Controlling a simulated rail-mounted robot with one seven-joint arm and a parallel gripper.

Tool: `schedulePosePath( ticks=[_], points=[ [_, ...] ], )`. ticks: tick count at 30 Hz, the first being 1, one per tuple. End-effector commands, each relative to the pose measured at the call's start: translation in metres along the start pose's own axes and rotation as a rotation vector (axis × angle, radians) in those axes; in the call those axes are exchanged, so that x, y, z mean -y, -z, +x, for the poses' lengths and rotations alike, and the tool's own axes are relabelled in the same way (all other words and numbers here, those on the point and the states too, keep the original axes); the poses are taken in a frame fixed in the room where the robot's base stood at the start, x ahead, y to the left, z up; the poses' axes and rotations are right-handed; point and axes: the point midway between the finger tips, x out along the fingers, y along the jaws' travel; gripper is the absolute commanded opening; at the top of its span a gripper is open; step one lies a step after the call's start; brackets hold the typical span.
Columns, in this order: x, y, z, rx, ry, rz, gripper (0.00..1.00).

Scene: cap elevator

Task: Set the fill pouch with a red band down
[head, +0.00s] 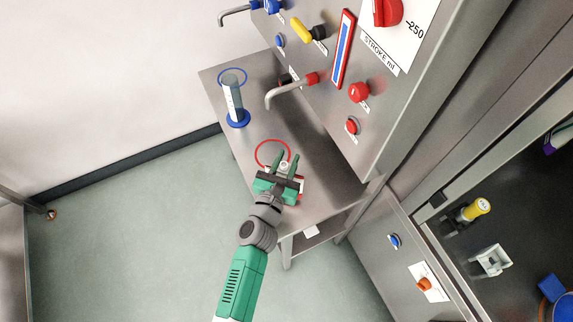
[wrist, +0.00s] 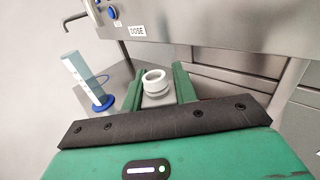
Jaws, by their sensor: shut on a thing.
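My gripper (head: 287,158) is over the steel side shelf and shut on the fill pouch. The white, round, open neck of the pouch (wrist: 154,82) shows between the green fingers in the wrist view. In the head view a pale bit of the pouch (head: 284,167) shows between the fingers, and red and white patches show at the gripper's right side. The rest of the pouch is hidden by the gripper. A red ring (head: 259,146) lies on the shelf just beyond the gripper. I cannot tell whether the pouch touches the shelf.
A clear cylinder with a blue foot (head: 237,120) stands on the shelf (head: 215,83) at the left, near a blue ring. The panel edge is close on the right.

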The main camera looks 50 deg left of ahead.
Motion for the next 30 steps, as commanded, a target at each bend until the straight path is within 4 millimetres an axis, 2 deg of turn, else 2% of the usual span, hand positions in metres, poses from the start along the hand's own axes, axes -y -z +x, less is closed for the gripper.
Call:
schedulePosePath(
  ticks=[1, 2, 10, 15, 16, 18, 28, 30],
  points=[
    [-0.0006, 0.0172, -0.0001, -0.001, -0.001, 0.000, 0.00],
    [-0.0007, 0.0195, -0.0001, 0.000, -0.001, -0.001, 0.00],
    [-0.0001, 0.0178, -0.0002, 0.000, -0.001, 0.001, 0.00],
    [0.0000, 0.0233, -0.0003, 0.000, 0.000, 0.001, 0.00],
    [-0.0001, 0.0214, -0.0003, 0.000, 0.000, 0.001, 0.34],
    [-0.0001, 0.0211, -0.0004, 0.000, 0.000, 0.001, 0.48],
    [-0.0001, 0.0157, -0.0003, 0.000, -0.001, 0.001, 0.50],
    [0.0001, 0.0189, -0.0099, -0.002, -0.001, 0.001, 0.50]
  ],
)
